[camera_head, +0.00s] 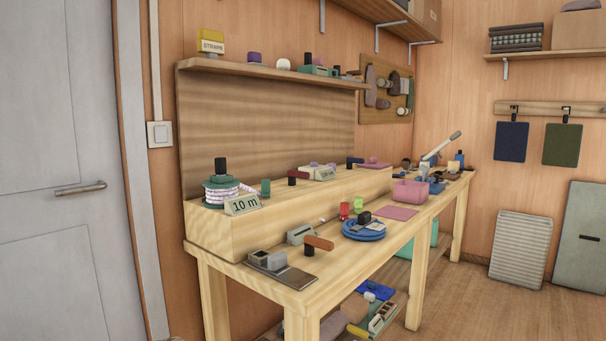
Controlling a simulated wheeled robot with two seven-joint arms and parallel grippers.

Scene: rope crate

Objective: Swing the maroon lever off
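A dark red, maroon-looking lever (299,174) lies about level on the raised back shelf of the workbench, with a small black part (292,181) at its left end. It is small in the view, and I cannot tell its on or off position. A second, orange-brown lever (319,243) sits lower, on the front of the bench top, with a black part beneath it. Neither of my grippers is in the head view.
The wooden workbench (278,276) runs away to the right. Near the levers are a metal clamp device (268,259), a blue coil (363,231), a "10 m" sign (243,205) and a rope spool (220,191). A pink bin (410,191) stands further along.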

